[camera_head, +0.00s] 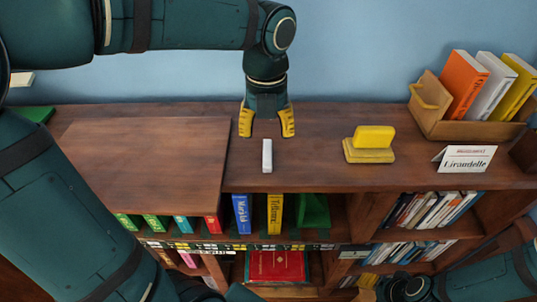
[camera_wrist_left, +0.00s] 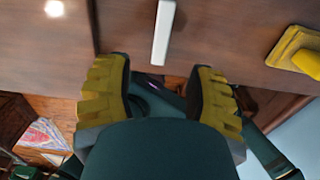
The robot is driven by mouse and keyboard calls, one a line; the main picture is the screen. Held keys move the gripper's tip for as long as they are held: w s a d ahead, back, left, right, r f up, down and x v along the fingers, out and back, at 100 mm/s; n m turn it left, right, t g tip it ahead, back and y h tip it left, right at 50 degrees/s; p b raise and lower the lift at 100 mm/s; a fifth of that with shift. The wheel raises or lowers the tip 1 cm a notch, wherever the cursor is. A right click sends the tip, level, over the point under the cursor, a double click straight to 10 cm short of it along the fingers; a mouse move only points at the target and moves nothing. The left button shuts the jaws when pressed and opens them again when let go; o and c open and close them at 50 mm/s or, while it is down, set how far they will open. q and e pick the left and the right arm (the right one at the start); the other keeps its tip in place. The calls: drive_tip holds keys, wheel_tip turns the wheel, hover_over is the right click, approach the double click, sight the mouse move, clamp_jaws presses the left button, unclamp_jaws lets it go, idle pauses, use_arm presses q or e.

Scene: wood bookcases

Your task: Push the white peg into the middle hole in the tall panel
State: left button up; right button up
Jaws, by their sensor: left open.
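The white peg (camera_head: 267,155) lies on the brown bookcase top, near its front edge in the head view. It also shows in the left wrist view (camera_wrist_left: 163,32), at the top centre. My left gripper (camera_head: 267,130) points down just behind the peg, its yellow fingers spread and empty. The peg lies in front of the gap between the fingertips, apart from them. In the left wrist view the open fingers (camera_wrist_left: 158,85) flank the dark palm. I cannot make out a tall panel with holes in either view. My right gripper's fingers do not show.
A yellow stepped block (camera_head: 371,143) sits right of the peg. A book box (camera_head: 425,105) and a name card (camera_head: 465,158) stand further right. A raised brown board (camera_head: 150,165) lies on the left. Books (camera_head: 242,213) fill the shelves below. My right arm shows bottom right.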

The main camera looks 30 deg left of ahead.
sight(267, 152)
use_arm(q)
drive_tip(key=shift+w+a+f+b, duration=0.15)
drive_tip(key=shift+f+b, duration=0.1)
drive_tip(key=shift+f, duration=1.05)
drive_tip(key=shift+w+f+b, duration=0.1)
drive_tip(key=shift+f+b, duration=0.1)
drive_tip(key=shift+f, duration=1.15)
drive_tip(key=shift+w+a+f+b, duration=0.15)
drive_tip(key=shift+f+b, duration=0.1)
drive_tip(key=shift+f, duration=1.05)
drive_tip(key=shift+d, duration=0.1)
drive_tip(key=shift+c, duration=0.4)
clamp_jaws()
